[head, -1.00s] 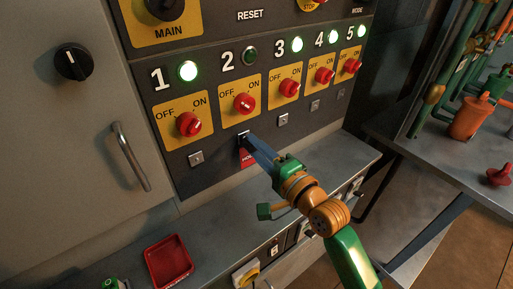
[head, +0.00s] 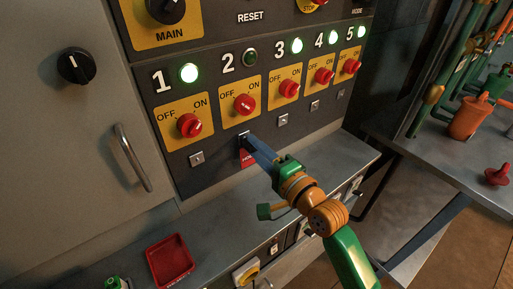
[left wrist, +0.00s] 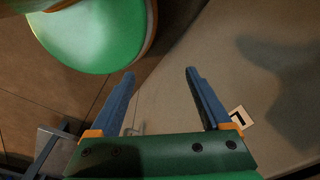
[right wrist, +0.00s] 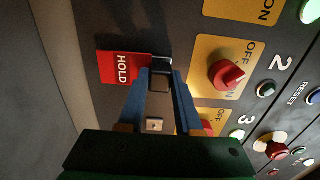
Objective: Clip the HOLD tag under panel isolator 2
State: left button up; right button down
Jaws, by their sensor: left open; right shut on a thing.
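The red HOLD tag (right wrist: 120,68) lies flat against the dark panel, below isolator 2, in the right wrist view. Its lower edge shows in the head view (head: 248,160). My right gripper (head: 246,143) is shut on the tag's dark top end, at the clip spot under isolator 2. Whether the tag is fastened to the clip is hidden by the fingers. The isolator 2 switch (head: 244,104) is a red knob on a yellow plate; the lamp (head: 250,57) above it is dark. My left gripper (left wrist: 160,75) is open and empty, away from the panel.
Lamps 1, 3, 4 and 5 glow green. Small square clips sit under the other isolators, such as isolator 1's clip (head: 197,159). A red tray (head: 169,261) stands on the grey ledge (head: 215,225) below. A bench with pipes (head: 470,120) stands at right.

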jog(key=shift+w+a, duration=0.3)
jog(key=shift+w, duration=0.1)
dwell(0.5)
jog(key=c, duration=0.5)
grip_release()
jog(key=v, duration=0.7)
